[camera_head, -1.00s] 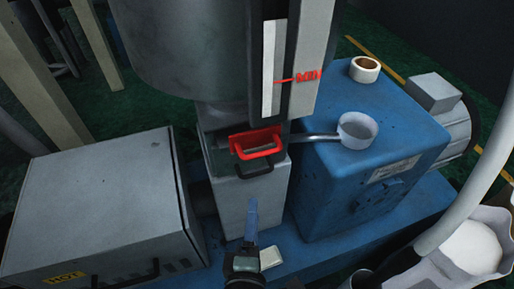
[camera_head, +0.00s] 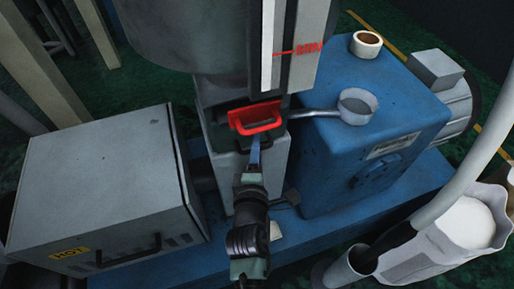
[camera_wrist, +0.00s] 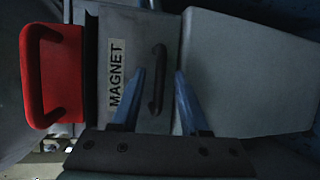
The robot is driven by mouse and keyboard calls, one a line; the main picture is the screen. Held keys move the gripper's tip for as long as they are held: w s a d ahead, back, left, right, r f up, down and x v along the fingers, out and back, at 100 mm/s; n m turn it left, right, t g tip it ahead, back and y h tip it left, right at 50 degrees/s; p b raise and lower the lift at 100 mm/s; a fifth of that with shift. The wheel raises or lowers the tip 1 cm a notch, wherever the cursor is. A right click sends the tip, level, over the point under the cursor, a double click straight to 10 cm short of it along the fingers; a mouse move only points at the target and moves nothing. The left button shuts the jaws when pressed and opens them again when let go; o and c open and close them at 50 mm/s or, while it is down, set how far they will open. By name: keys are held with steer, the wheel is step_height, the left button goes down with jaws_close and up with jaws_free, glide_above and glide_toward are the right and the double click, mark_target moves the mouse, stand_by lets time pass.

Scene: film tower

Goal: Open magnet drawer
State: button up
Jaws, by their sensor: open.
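The magnet drawer (camera_wrist: 129,93) is a grey front with a "MAGNET" label and a black handle (camera_wrist: 157,80). In the wrist view the handle lies between the two blue fingertips of my gripper (camera_wrist: 160,75), which is open. I cannot tell whether the fingers touch it. In the head view my gripper (camera_head: 255,146) points up at the drawer area, just below the red handle part (camera_head: 256,117). The black handle (camera_head: 238,148) is partly hidden there by my gripper. The red part also shows at the left of the wrist view (camera_wrist: 55,78).
A grey box (camera_head: 105,185) with a "HOT" label stands at the left. A blue machine housing (camera_head: 375,150) stands at the right, with a small cup (camera_head: 357,106) and a tape roll (camera_head: 366,44). The tall grey column (camera_head: 190,45) rises behind the drawer.

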steer(key=shift+w, duration=0.35)
steer(key=shift+c, duration=0.3)
jaws_close()
stand_by(1.0)
